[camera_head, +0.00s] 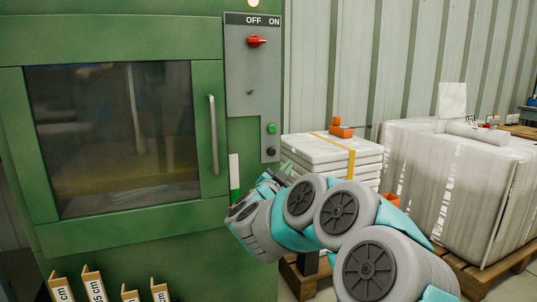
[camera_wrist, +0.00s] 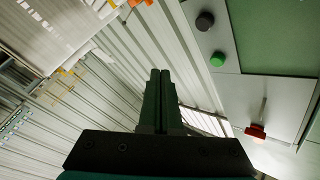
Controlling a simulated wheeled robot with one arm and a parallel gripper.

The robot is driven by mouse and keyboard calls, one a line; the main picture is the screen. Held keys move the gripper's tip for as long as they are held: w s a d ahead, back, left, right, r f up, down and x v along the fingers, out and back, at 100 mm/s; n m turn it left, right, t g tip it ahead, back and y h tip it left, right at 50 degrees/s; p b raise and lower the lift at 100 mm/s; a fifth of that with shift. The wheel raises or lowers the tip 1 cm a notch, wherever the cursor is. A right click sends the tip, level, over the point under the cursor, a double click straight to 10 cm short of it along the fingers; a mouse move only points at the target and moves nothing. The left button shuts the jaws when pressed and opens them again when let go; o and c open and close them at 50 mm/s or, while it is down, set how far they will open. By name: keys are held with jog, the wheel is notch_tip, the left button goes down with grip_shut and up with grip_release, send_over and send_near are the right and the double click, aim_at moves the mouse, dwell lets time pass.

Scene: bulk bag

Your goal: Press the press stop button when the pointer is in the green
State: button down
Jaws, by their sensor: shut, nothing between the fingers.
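The green press (camera_head: 120,35) fills the left of the head view, with a window and a grey control panel (camera_head: 240,75). The panel bears a red switch (camera_head: 256,41) under OFF and ON, a green button (camera_head: 271,129) and a dark button (camera_head: 271,152) below it. No label marks either button as the stop. A white and green strip (camera_head: 234,178) is beside the panel's lower end; I make out no pointer. My gripper (camera_head: 285,169) is shut and empty, just below the buttons. In the wrist view its fingers (camera_wrist: 160,73) are together, apart from the dark button (camera_wrist: 204,21) and green button (camera_wrist: 217,59).
A door handle (camera_head: 213,133) stands out from the press. Strapped white stacked slabs (camera_head: 318,150) with an orange item on top stand behind my arm. A wrapped pallet load (camera_head: 450,175) is at the right. Brackets with labels (camera_head: 94,285) are at the lower left.

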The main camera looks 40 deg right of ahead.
aim_at(272, 152)
jog(key=shift+w+d+p, duration=0.35)
jog(key=shift+w+p, duration=0.05)
jog(key=shift+w, duration=1.05)
jog(key=shift+w+d+p, duration=0.3)
jog(key=shift+w+p, duration=0.05)
jog(key=shift+w, duration=1.1)
jog(key=shift+w+d+p, duration=0.35)
jog(key=shift+w+p, duration=0.05)
jog(key=shift+w, duration=1.05)
jog(key=shift+w+d, duration=0.1)
jog(key=shift+w, duration=0.3)
